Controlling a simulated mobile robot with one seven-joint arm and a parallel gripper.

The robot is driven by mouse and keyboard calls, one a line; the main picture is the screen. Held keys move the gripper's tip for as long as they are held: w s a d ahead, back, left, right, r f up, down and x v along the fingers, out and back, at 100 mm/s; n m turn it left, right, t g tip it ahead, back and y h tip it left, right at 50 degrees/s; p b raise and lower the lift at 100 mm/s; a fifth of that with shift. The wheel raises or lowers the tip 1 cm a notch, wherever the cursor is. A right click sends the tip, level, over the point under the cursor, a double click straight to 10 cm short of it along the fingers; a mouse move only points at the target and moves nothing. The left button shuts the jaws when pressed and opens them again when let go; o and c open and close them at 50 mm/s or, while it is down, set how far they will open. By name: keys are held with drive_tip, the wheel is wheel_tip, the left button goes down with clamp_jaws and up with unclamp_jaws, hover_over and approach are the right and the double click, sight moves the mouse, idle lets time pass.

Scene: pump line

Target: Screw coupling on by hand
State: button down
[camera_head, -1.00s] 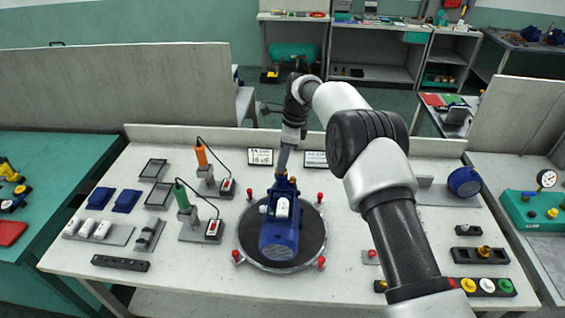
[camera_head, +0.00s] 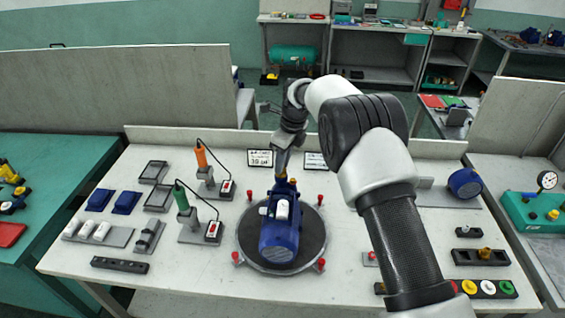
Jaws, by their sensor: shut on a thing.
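The blue pump (camera_head: 280,232) lies on the round dark turntable (camera_head: 312,255) in the middle of the bench, its near end towards me. A white part sits on top of its body. My gripper (camera_head: 281,176) points down at the far end of the pump. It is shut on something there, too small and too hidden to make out. I cannot tell the coupling apart from the pump's far end in this view.
Red clamps ring the turntable. The orange-handled (camera_head: 201,155) and green-handled (camera_head: 182,197) tools stand on holders at left, with cables. Blue trays (camera_head: 126,201) lie further left. A blue round part (camera_head: 464,183) and a row of coloured buttons (camera_head: 487,287) are at right.

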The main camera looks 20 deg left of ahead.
drive_tip(key=shift+s+f+m, duration=0.25)
drive_tip(key=shift+m, duration=0.55)
drive_tip(key=shift+s+r+m+t+h+p, duration=0.1)
drive_tip(key=shift+m+t+h+p, duration=0.25)
drive_tip(key=shift+m, duration=1.35)
drive_tip(key=c, duration=1.7)
unclamp_jaws()
drive_tip(key=shift+w, duration=0.2)
drive_tip(key=n, duration=0.3)
drive_tip(key=shift+w+r, duration=0.1)
